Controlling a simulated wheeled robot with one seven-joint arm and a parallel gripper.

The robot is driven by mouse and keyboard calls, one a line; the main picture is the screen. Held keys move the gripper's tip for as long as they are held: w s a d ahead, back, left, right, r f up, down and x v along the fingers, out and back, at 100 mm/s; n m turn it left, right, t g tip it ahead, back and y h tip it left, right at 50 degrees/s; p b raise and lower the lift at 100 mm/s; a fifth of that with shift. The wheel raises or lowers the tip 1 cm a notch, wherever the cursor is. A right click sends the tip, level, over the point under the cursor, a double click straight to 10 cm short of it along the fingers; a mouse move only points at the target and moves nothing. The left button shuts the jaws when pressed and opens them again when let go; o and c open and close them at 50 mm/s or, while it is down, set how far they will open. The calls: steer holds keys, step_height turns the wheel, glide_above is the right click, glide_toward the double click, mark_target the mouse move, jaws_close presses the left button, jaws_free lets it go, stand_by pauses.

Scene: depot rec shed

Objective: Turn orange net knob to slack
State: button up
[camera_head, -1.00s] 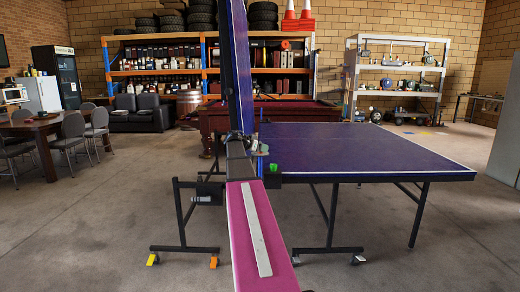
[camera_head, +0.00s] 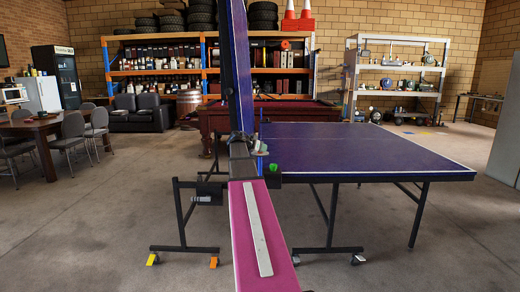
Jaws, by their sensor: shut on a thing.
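The ping-pong table's blue playing half (camera_head: 370,150) lies flat, and its other half (camera_head: 238,70) stands folded upright. My pink arm reaches forward from the bottom of the picture to the near end of the net line. My gripper (camera_head: 262,153) is small and partly hidden there, at the inner edge of the flat half. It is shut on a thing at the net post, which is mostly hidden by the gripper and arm. No orange net knob shows clearly. A small green part (camera_head: 273,168) shows just right of and below the gripper.
Black table legs (camera_head: 334,215) stand on casters, with yellow (camera_head: 152,259) and orange (camera_head: 214,262) tabs on the left frame. A red pool table (camera_head: 215,120) stands behind. The concrete floor (camera_head: 440,260) at the right front is clear.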

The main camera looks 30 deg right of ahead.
steer(key=n+t+y, duration=0.1)
steer(key=n+t, duration=0.1)
steer(key=n+t+y, duration=0.1)
steer(key=n+t, duration=0.1)
steer(key=t, duration=0.1)
steer(key=shift+s+n+y, duration=0.15)
steer(key=shift+n+y, duration=0.15)
steer(key=shift+y, duration=0.1)
steer(key=n+t+y, duration=0.3)
steer(key=n+y, duration=0.1)
steer(key=shift+d+n+y, duration=0.1)
steer(key=shift+n+y, duration=0.2)
steer(key=n+y, duration=0.2)
steer(key=y, duration=0.1)
steer(key=n+t+y, duration=0.1)
steer(key=n+y, duration=0.1)
steer(key=n, duration=0.1)
steer(key=shift+w+d+y, duration=0.1)
steer(key=shift+w+y, duration=0.1)
steer(key=shift+y, duration=0.2)
steer(key=shift+n+y, duration=1.7)
steer(key=shift+y, duration=0.3)
steer(key=shift+s, duration=0.1)
steer(key=o, duration=0.9)
